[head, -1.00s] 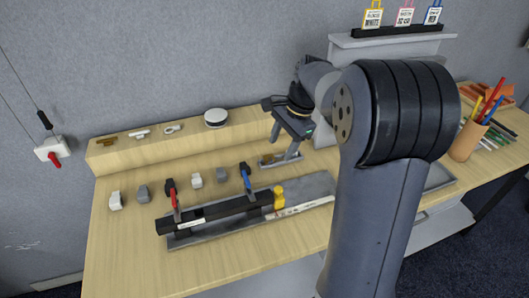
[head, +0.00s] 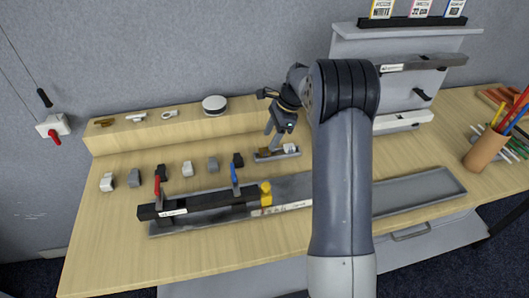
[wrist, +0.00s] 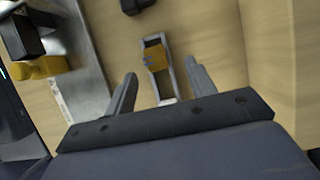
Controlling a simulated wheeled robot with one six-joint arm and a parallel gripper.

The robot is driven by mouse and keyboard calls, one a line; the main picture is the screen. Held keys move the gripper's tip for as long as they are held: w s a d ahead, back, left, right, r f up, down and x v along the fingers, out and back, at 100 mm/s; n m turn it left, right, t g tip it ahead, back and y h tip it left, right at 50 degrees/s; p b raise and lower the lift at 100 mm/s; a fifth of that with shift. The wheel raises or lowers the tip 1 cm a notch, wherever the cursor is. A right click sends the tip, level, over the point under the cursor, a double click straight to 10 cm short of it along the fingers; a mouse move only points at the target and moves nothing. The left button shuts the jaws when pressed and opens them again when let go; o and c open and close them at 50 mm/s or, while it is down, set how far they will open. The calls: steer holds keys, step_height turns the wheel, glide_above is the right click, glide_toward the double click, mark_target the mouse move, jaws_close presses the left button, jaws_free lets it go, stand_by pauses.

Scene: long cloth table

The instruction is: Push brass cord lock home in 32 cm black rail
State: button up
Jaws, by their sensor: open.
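The black rail (head: 205,203) lies in a long grey tray on the table, with a red-handled and a blue-handled clamp on it and a yellow piece (head: 266,193) at its right end. A brass block (head: 265,152), seemingly the cord lock, sits in a small grey holder (head: 278,156) behind the rail. The wrist view shows the brass block (wrist: 156,60) in the holder's far part, beyond the fingertips. My gripper (wrist: 161,80) is open, its fingers on either side of the narrow holder and apart from the brass block. In the head view its tips are partly hidden.
Several small grey, white and black blocks (head: 187,169) stand between the rail and the wooden ledge (head: 160,129). The ledge bears small fittings and a round white puck (head: 214,105). A pencil cup (head: 484,150) stands at the right. The grey tray's right part (head: 420,194) is bare.

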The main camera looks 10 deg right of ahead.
mark_target(263, 150)
steer(key=x, duration=0.2)
steer(key=p+x, duration=0.1)
steer(key=shift+s+a+f, duration=0.2)
steer(key=shift+s+a, duration=0.15)
steer(key=shift+a, duration=0.05)
steer(key=shift+a+f, duration=0.2)
steer(key=shift+f, duration=0.35)
steer(key=shift+c, duration=0.4)
steer(key=c, duration=1)
